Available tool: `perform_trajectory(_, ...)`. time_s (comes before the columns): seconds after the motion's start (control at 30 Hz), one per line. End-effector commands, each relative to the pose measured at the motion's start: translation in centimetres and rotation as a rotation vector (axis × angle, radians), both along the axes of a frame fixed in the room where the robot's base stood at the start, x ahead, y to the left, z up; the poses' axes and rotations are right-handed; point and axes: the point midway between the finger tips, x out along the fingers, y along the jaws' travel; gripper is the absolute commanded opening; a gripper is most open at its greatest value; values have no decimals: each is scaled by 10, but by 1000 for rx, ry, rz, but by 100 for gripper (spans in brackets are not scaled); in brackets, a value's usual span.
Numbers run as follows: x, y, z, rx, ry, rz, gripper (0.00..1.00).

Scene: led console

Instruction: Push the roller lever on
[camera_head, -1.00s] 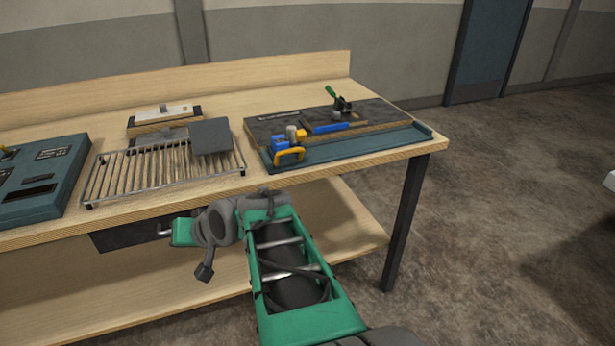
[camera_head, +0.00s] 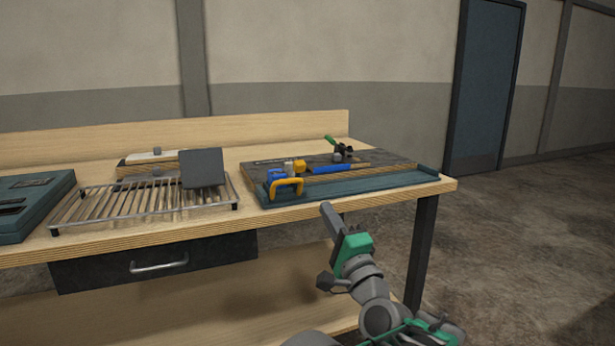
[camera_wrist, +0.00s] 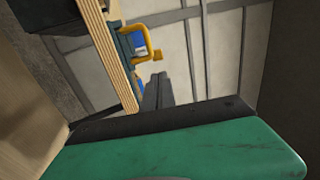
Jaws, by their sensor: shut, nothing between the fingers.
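No part that I can clearly tell to be the roller lever shows. On the dark board (camera_head: 385,163) at the right of the bench is a small blue and yellow device with a grey cylinder (camera_head: 289,165). A green-handled clamp (camera_head: 334,143) stands behind it, and a yellow handle (camera_head: 289,189) is in front. My gripper (camera_head: 327,208) is shut and empty, in front of the bench's front edge and apart from these parts. The wrist view shows its dark fingers (camera_wrist: 157,92) pointing past the bench edge, with the yellow handle (camera_wrist: 152,42) nearby.
A wire rack (camera_head: 110,208) with a tilted grey plate (camera_head: 202,168) stands left of the board. A teal console (camera_head: 35,205) is at the far left. A drawer with a metal handle (camera_head: 158,267) is below the bench top (camera_head: 245,221). Open floor lies at the right.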

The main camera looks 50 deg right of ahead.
Motion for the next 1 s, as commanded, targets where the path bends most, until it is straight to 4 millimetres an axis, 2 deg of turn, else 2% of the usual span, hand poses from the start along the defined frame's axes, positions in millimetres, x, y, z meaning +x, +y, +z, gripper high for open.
perform_trajectory(0.07,12,-6,11,1,2,4,0)
perform_trajectory(0.53,90,-52,41,-3,2,3,0)
perform_trajectory(0.7,103,-60,47,-1,3,2,0)
perform_trajectory(1.0,104,-61,49,-1,3,0,0)
